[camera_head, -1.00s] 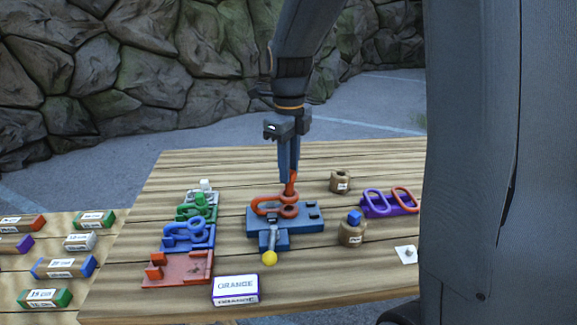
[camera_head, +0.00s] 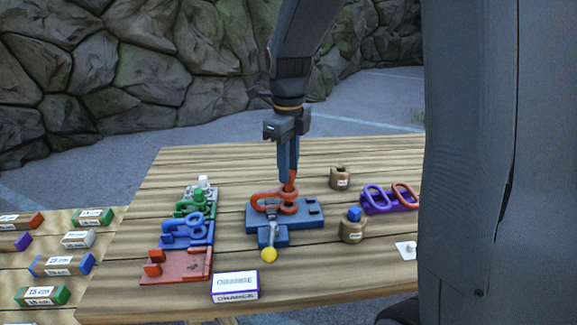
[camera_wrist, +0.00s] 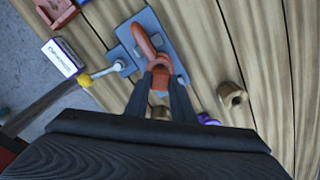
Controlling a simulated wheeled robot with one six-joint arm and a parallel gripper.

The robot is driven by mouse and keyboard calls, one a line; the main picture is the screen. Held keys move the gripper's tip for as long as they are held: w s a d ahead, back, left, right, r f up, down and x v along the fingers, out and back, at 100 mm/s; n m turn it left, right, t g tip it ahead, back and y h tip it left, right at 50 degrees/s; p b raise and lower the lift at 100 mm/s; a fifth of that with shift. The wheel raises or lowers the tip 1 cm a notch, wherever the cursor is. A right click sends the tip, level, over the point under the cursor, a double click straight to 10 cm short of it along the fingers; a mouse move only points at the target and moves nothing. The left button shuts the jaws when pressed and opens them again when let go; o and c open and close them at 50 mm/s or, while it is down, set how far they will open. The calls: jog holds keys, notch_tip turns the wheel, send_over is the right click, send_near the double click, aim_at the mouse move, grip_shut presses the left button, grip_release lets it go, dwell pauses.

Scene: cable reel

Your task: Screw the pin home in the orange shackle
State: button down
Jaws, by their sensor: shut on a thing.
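The orange shackle (camera_head: 268,203) lies on a blue fixture (camera_head: 297,226) in the middle of the table. It also shows in the wrist view (camera_wrist: 143,42). My gripper (camera_head: 288,178) points down from above and is shut on the orange pin (camera_head: 291,184), at the shackle's right end. In the wrist view the two fingers close on the orange pin (camera_wrist: 161,76). The fingers hide part of the pin, and I cannot tell how deep it sits in the shackle.
A lever with a yellow knob (camera_head: 269,255) sticks out at the fixture's front. Green, blue and red holders (camera_head: 180,266) stand to the left. A label block reading ORANGE (camera_head: 235,286) lies in front. Wooden pots (camera_head: 352,232) and a purple rack (camera_head: 378,207) stand to the right.

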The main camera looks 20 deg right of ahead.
jog(key=shift+f, duration=0.8)
dwell(0.5)
jog(key=c, duration=2.3)
grip_release()
grip_shut()
jog(key=shift+m, duration=2.5)
jog(key=o, duration=0.7)
grip_release()
jog(key=shift+r, duration=0.1)
